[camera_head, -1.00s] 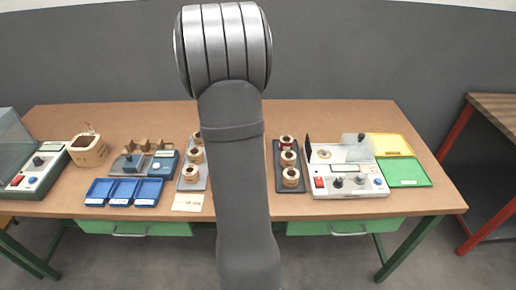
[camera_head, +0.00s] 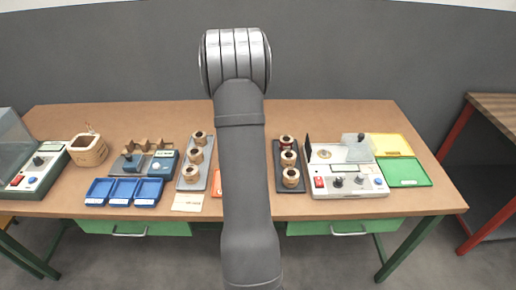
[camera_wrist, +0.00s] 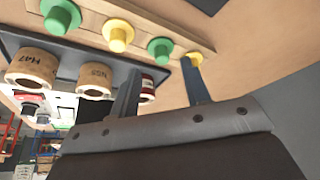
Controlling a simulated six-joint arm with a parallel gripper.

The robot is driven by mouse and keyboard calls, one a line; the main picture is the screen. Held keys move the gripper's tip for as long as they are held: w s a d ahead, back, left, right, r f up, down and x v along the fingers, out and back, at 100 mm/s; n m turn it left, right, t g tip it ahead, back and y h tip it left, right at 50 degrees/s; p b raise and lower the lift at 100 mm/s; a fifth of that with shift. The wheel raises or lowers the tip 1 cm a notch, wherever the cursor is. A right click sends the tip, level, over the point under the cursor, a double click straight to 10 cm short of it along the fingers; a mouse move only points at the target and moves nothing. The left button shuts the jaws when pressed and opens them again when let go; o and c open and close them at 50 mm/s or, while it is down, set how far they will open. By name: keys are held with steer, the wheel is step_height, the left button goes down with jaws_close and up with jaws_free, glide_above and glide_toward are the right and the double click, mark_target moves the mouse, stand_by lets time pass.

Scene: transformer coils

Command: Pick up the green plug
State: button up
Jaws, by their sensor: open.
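In the wrist view two green plugs stand in a row on a wooden strip, one at the upper left (camera_wrist: 61,16) and one nearer the middle (camera_wrist: 160,49). Yellow plugs stand between them (camera_wrist: 118,35) and at the right end (camera_wrist: 193,59). My gripper (camera_wrist: 162,67) is open and empty, its two fingers apart. The nearer green plug appears just beyond the fingertips, between them in the picture. The right fingertip overlaps the right yellow plug. Whether anything touches is unclear. In the head view my arm hides the gripper and the plugs.
Wooden coils, some lettered (camera_wrist: 95,80), stand on a dark tray (camera_wrist: 75,62) beside the plug strip. In the head view, this dark tray (camera_head: 290,214) is right of my arm, next to a white test device (camera_head: 350,192). Blue bins (camera_head: 123,191) are at left.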

steer(key=shift+w+x, duration=0.2)
steer(key=shift+x, duration=1.75)
steer(key=shift+r, duration=0.15)
jaws_close()
